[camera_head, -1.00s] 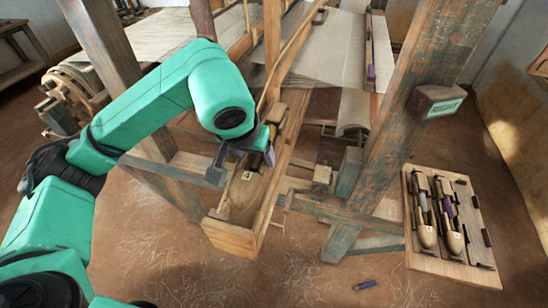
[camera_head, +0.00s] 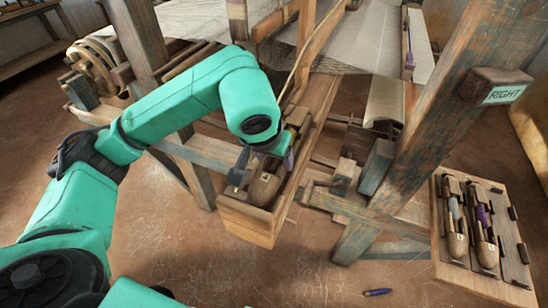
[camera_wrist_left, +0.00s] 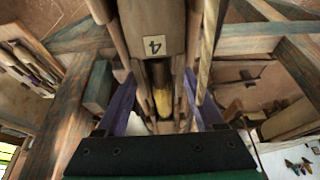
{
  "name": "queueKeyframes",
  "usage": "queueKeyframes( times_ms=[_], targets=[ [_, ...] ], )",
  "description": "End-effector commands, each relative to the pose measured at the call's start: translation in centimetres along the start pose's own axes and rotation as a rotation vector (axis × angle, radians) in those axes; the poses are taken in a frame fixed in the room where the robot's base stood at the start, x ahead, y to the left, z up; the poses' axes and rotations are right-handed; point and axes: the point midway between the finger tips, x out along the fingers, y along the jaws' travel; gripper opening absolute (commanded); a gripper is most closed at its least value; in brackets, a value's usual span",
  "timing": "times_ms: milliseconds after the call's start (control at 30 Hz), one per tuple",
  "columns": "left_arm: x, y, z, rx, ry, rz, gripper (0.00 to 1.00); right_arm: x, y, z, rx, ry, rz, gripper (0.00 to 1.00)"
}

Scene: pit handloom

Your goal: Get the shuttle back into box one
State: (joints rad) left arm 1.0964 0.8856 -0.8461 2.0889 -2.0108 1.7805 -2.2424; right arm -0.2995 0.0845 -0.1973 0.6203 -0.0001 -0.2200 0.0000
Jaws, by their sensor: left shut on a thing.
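The wooden shuttle (camera_head: 262,190) lies lengthwise in the narrow wooden shuttle box (camera_head: 246,224) at the near end of the loom beam. My left gripper (camera_head: 264,166) is over the box and shut on the shuttle, one finger on each side. In the left wrist view my left gripper's purple fingers (camera_wrist_left: 162,108) flank the shuttle (camera_wrist_left: 153,22), which has a "4" label and a yellow bobbin in its slot. I cannot tell whether the shuttle rests on the box floor. My right gripper is not in view.
A board (camera_head: 512,262) with two more shuttles stands at the right. A loom post (camera_head: 428,150) with a "RIGHT" block (camera_head: 497,88) rises between it and the box. A small blue item (camera_head: 377,292) lies on the floor. The floor in front of the box is clear.

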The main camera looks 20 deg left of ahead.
Motion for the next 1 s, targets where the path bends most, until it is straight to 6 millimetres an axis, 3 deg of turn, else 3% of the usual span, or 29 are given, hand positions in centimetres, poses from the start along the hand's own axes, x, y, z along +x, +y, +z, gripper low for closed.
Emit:
queueKeyframes(
  times_ms=[267,300,367,400,633,1000],
  targets=[
    [0.1,0.0,0.0,-0.001,0.002,0.001,0.00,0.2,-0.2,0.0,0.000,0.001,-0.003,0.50],
    [0.1,0.0,0.0,-0.001,0.002,0.001,0.73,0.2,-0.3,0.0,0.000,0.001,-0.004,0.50],
    [0.1,0.0,0.0,-0.001,0.002,0.001,0.96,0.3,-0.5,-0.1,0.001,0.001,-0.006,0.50],
    [0.1,0.0,0.0,-0.001,0.002,0.001,1.00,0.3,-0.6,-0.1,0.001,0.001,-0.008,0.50],
    [0.1,0.0,0.0,0.000,-0.001,0.000,1.00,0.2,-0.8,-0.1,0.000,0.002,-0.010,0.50],
    [-3.5,0.0,-1.5,0.000,0.001,0.000,1.00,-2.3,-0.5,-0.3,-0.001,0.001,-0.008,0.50]
  ],
)
